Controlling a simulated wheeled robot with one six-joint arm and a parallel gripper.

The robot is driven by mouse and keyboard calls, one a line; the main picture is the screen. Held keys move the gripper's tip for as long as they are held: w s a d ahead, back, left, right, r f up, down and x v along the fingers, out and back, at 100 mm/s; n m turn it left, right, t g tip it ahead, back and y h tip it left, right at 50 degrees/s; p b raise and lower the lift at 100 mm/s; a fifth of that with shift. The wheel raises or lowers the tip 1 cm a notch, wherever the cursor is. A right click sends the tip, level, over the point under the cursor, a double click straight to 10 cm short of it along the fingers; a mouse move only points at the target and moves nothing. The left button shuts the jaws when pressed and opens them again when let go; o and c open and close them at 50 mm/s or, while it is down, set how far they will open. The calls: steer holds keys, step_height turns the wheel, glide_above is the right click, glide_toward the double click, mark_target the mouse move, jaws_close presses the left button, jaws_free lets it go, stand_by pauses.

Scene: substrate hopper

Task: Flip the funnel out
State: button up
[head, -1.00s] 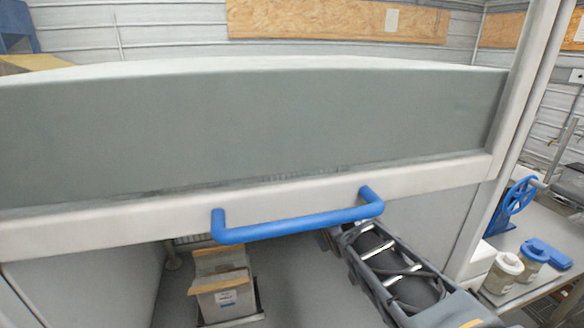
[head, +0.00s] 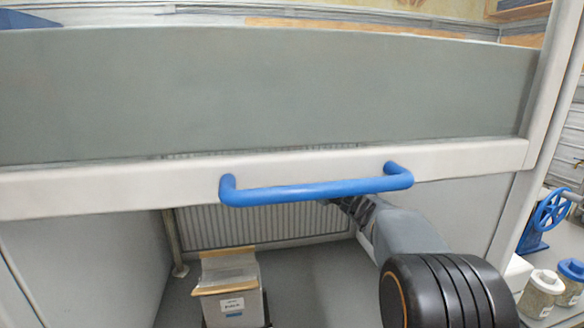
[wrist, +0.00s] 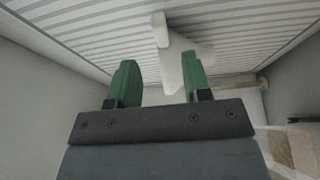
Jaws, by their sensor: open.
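No part in view is clearly marked as the funnel. A white, angular piece (wrist: 170,68) hangs ahead of my gripper (wrist: 158,80) in the wrist view. It appears between and beyond the two green fingers, and it may be part of the funnel. My gripper is open with nothing between its fingertips that I can tell is held. In the head view, the large grey hopper front (head: 270,95) has a white lower rim with a blue bar handle (head: 315,190). My arm reaches beneath this rim at the right, and the gripper itself is hidden there.
Jars (head: 541,290) and a blue handwheel (head: 552,210) are at the right. Floor beside the box is clear.

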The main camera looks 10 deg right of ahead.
steer(key=p+x, duration=0.2)
steer(key=x, duration=0.7)
jaws_close()
stand_by(0.5)
